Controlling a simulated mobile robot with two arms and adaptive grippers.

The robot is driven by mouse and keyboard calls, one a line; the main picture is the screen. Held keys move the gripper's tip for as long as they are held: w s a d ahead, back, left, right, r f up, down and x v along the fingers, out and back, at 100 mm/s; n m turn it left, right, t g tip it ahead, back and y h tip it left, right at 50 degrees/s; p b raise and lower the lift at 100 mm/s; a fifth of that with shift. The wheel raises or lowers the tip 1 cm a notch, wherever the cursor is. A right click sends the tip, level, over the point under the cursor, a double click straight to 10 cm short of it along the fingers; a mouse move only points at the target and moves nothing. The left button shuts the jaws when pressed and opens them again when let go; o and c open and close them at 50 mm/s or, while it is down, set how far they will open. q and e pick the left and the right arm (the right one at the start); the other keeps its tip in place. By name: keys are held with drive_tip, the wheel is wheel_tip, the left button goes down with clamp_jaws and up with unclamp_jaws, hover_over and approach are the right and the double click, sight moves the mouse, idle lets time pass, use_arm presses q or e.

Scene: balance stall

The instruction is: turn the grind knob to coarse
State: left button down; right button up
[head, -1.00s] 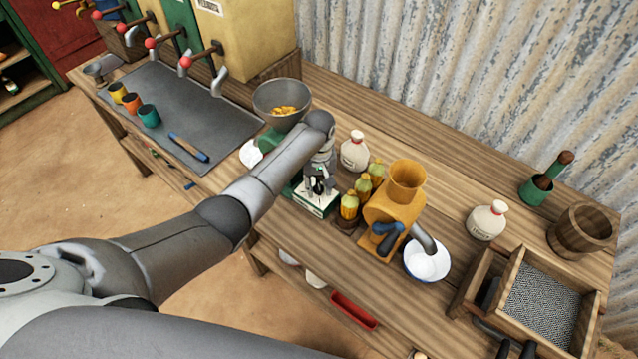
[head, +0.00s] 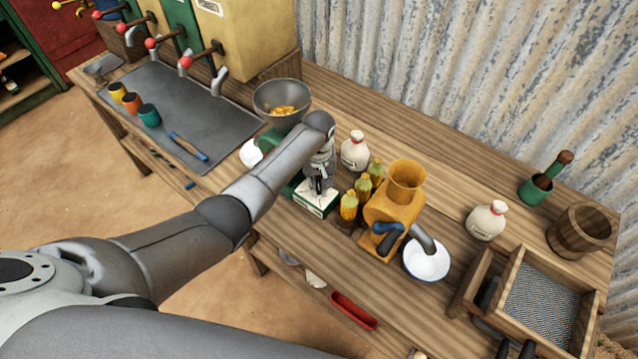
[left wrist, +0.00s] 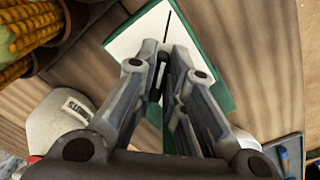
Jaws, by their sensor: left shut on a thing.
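My left gripper (head: 319,184) points down at a green box with a white top plate (head: 316,201), left of the orange grinder (head: 392,213). In the left wrist view, its fingers (left wrist: 163,75) are shut on a small dark knob (left wrist: 159,80) over the white plate. The fingers hide most of the knob. A thin black line (left wrist: 168,25) shows on the plate beyond the fingertips. I cannot read any grind marks. Dark finger-like shapes at the lower right edge of the head view may be my right gripper (head: 516,349), mostly cut off.
Corn cobs (head: 349,206) stand close right of the green box, and a white sack (head: 355,151) stands behind. A metal bowl (head: 282,103) is to the left. A white bowl (head: 427,259) sits under the grinder spout. A wooden sieve box (head: 478,285) is at the right.

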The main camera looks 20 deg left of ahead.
use_arm(q)
drive_tip(key=shift+a+m+p, duration=0.1)
drive_tip(key=shift+m+p, duration=0.25)
drive_tip(key=shift+m, duration=0.65)
drive_tip(key=m, duration=0.2)
drive_tip(key=shift+a+m+p, duration=0.15)
drive_tip(key=shift+m+p, duration=0.15)
drive_tip(key=shift+p, duration=0.1)
drive_tip(key=m, duration=0.4)
drive_tip(key=shift+a, duration=0.25)
drive_tip(key=shift+m, duration=0.7)
drive_tip(key=shift+a, duration=0.1)
drive_tip(key=c, duration=1.5)
unclamp_jaws()
